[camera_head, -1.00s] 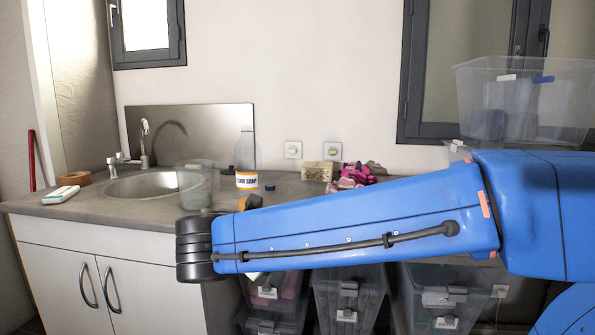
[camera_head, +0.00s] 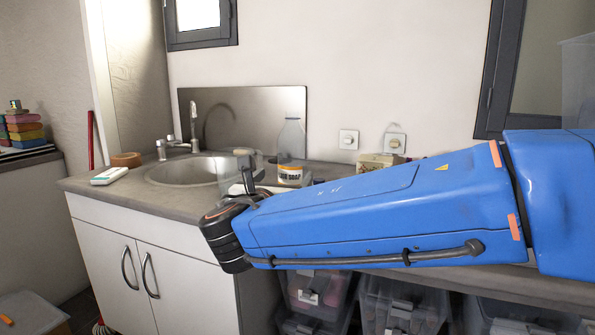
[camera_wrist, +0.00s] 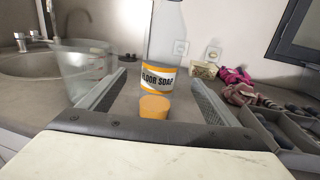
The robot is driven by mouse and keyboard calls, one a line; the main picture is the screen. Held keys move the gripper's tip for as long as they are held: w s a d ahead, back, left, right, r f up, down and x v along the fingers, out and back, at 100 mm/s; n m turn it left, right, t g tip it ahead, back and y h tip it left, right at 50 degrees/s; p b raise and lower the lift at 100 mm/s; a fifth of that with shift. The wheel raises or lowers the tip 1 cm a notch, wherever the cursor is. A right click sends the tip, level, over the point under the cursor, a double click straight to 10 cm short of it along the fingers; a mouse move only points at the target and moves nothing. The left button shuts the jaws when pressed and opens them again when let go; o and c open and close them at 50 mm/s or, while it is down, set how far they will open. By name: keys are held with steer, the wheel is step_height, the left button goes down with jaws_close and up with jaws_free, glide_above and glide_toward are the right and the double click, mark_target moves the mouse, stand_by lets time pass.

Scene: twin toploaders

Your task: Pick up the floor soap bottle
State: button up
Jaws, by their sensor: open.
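The floor soap bottle (camera_head: 291,146) is clear, with a white and orange label, and stands upright on the counter right of the sink. In the wrist view the bottle (camera_wrist: 158,79) is straight ahead, its label facing me and its top cut off by the frame. My gripper (camera_wrist: 160,76) is open, with one finger on each side of the bottle's lower part in the picture. I see no contact; I cannot tell whether the bottle is between the fingertips or just beyond. In the head view, my gripper is mostly hidden by my wrist.
A clear container (camera_wrist: 82,72) stands close left of my left finger. An orange piece (camera_wrist: 153,106) shows before the bottle. The sink (camera_head: 185,171) is left. A patterned box (camera_wrist: 204,69), pink cloth (camera_wrist: 236,76) and grey tray (camera_wrist: 285,133) are right.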

steer(key=w+d, duration=0.1)
steer(key=w, duration=0.8)
steer(key=w+d, duration=0.1)
steer(key=w, duration=0.3)
steer(key=shift+w+d+f, duration=0.15)
steer(key=shift+d, duration=0.15)
steer(key=c, duration=1.3)
